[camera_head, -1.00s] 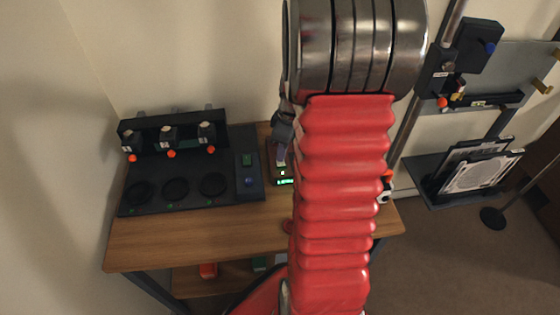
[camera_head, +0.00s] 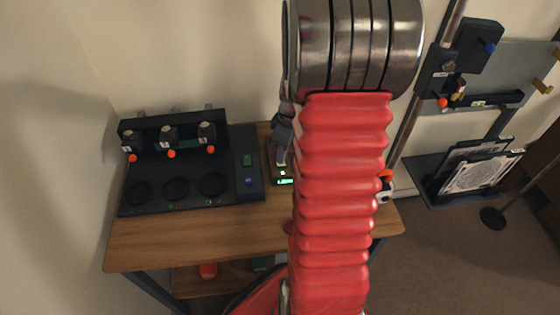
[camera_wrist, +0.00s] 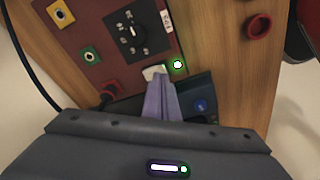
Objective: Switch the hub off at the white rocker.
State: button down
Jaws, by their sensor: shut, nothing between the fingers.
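The hub, a dark red panel (camera_wrist: 112,22), shows in the wrist view with a black dial (camera_wrist: 130,32), a yellow socket (camera_wrist: 60,13) and a green socket (camera_wrist: 90,55). Its white rocker (camera_wrist: 152,71) sits near the panel's lower edge, beside a lit green lamp (camera_wrist: 178,64). My gripper (camera_wrist: 158,80) is shut and empty, its purple fingertips right at the rocker and covering part of it. I cannot tell whether they touch it. In the head view my gripper (camera_head: 281,155) shows left of my red arm, which hides most of the hub.
A dark station (camera_head: 190,195) with several orange-tipped units stands left on the wooden table (camera_head: 160,245). A red ring (camera_wrist: 258,27) lies on the wood right of the hub. A dark box with a blue button (camera_wrist: 201,105) is close beside the fingers. A grey rack stands at right.

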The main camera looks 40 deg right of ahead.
jog(key=shift+f, duration=0.45)
dwell(0.3)
notch_tip(320, 180, up, 7)
dwell(1.3)
jog(key=shift+m, duration=0.3)
